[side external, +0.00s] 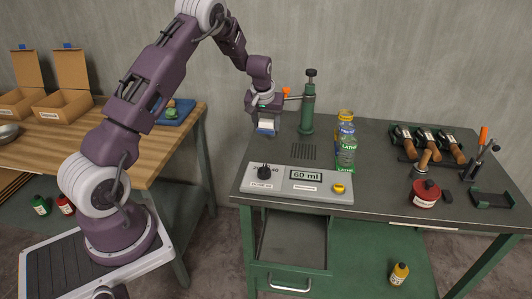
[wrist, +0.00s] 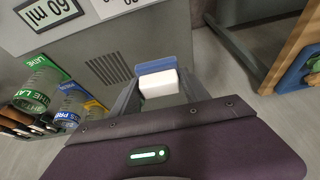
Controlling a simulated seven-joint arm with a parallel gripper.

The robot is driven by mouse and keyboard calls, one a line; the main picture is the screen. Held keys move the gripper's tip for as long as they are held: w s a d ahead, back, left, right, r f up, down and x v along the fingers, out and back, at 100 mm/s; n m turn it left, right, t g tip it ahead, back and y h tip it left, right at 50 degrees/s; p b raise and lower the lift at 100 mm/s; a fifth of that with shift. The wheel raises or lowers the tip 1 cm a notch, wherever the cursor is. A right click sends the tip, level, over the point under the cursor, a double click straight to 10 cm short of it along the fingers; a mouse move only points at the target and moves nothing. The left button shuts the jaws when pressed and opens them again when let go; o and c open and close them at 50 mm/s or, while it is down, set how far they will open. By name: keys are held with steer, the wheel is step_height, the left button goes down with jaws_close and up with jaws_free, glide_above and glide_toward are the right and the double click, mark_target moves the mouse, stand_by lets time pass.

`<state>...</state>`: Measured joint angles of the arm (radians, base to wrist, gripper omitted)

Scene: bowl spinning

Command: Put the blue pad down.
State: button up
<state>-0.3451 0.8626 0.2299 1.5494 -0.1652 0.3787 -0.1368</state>
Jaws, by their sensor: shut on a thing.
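The blue pad (side external: 266,130) hangs below my gripper (side external: 267,115) in the side view, with a white block directly above the blue part. In the wrist view, the white block (wrist: 158,84) sits between my two fingers (wrist: 160,92), and the blue pad (wrist: 156,66) shows beyond it. My gripper is shut on this piece. It is held near the back left of the green workbench (side external: 390,146). The gap between the pad and the bench top is hard to judge.
A grey control box (side external: 297,190) reading 60 ml stands in front. A green post (side external: 308,108) is close right of my gripper. Bottles (side external: 346,150) stand farther right. A slotted vent (side external: 304,151) lies in the bench top. A wooden table (side external: 60,145) stands left, across a gap.

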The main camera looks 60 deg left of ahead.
mark_target(267, 150)
steer(key=shift+w+a+f, duration=0.25)
steer(key=shift+a+f, duration=0.2)
steer(key=shift+a, duration=0.1)
steer(key=shift+w+a+f, duration=0.25)
steer(key=shift+a+f, duration=0.15)
steer(key=shift+a, duration=0.1)
step_height(267, 150, down, 8)
steer(key=shift+f, duration=0.25)
steer(key=o, duration=1.4)
steer(key=shift+f, duration=0.15)
